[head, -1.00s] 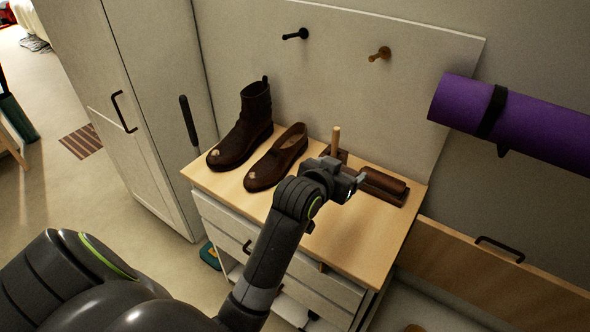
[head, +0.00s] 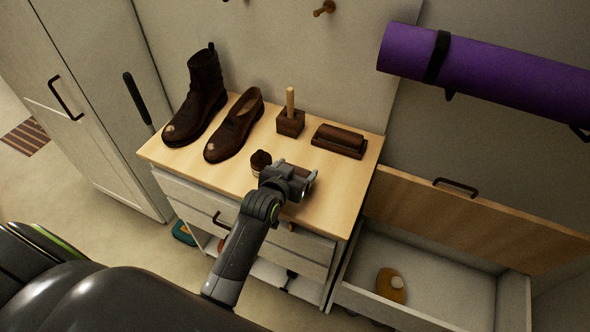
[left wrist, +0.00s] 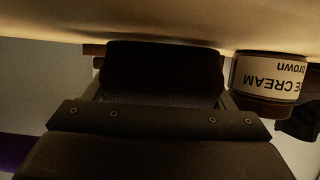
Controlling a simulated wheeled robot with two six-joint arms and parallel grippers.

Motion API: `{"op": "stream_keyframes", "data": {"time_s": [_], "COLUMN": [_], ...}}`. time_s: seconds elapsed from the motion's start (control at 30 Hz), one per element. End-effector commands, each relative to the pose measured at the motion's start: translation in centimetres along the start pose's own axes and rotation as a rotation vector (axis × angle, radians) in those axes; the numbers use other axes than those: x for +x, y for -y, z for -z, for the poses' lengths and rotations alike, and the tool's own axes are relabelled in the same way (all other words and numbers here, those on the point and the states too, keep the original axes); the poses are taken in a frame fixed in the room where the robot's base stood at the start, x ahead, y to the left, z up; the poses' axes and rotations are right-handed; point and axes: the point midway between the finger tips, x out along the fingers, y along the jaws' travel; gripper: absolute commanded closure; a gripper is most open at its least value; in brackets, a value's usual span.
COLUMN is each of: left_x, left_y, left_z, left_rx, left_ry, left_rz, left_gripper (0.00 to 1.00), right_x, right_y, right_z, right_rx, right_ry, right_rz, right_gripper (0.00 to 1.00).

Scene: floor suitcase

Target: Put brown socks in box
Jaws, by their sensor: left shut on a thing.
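My left gripper (head: 300,182) is low over the front part of the wooden dresser top (head: 335,205), right of a small jar (head: 261,160). In the left wrist view a dark, rounded thing (left wrist: 165,70) sits between the fingers, and the gripper is shut on it. I cannot tell whether it is the brown socks; the head view hides it behind the gripper. I pick out no other socks. An open box (head: 425,260) with a raised wooden lid (head: 470,222) stands right of the dresser. My right gripper is not in view.
Brown shoes (head: 234,128), a wooden block with a peg (head: 290,120) and a dark brush (head: 340,138) stand along the back of the dresser. The jar's label (left wrist: 270,72) reads "CREAM brown". An orange-brown oval thing (head: 391,284) lies in the box, otherwise largely bare.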

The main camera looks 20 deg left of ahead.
Motion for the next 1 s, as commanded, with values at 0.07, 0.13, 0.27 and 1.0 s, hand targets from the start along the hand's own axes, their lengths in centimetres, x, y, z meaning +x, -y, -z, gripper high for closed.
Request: {"op": "stream_keyframes", "data": {"time_s": [0.07,0.13,0.27,1.0], "left_x": [0.0,0.0,0.1,-2.4], "left_y": [0.0,0.0,0.0,0.1], "left_z": [0.0,0.0,-0.1,-0.1], "left_rx": [0.0,0.0,0.0,-0.001], "left_ry": [-0.002,-0.002,-0.001,0.0], "left_rz": [0.0,0.0,0.0,0.002], "left_gripper": [0.45,0.45,0.45,0.14], "right_x": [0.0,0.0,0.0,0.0], "right_y": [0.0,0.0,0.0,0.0], "right_z": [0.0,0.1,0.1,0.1], "right_rx": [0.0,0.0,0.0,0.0], "right_ry": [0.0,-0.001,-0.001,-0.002], "right_rz": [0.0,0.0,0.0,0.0], "right_gripper": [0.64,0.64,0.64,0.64]}}
